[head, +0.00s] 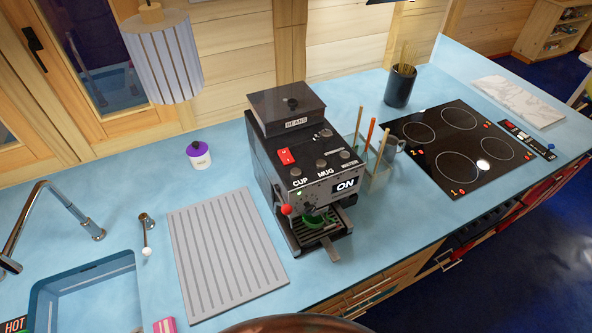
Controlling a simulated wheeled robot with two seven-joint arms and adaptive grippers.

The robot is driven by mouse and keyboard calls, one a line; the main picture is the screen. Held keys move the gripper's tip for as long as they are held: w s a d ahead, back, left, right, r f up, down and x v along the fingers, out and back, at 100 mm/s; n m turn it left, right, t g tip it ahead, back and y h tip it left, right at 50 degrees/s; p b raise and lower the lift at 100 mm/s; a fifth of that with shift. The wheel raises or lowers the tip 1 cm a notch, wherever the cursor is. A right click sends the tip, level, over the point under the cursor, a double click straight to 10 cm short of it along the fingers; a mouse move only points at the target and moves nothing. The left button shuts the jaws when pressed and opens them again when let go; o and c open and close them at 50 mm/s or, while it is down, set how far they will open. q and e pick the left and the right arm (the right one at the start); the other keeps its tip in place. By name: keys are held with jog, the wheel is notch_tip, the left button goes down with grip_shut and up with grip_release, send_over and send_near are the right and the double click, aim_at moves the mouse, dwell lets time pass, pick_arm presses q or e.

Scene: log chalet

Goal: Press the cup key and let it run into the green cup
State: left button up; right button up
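The black coffee machine (275,165) stands on the blue counter in the middle of the head view. Its top panel has a key labelled CUP (296,171) and, to the right of it, one labelled MUG (321,163). Its front display (346,185) reads ON, and a small green light shows near the CUP label. A green rounded thing, seemingly the green cup (314,221), sits under the spout over the drip tray. The machine's front partly hides it, so its contents cannot be told. Neither of my grippers is in view.
A grey ribbed mat (226,255) lies left of the machine, beside the sink (82,285). A clear holder with sticks (376,178) and a grey mug (393,146) stand close on its right, before the black hob (459,147). A purple-lidded jar (199,155) stands behind the mat.

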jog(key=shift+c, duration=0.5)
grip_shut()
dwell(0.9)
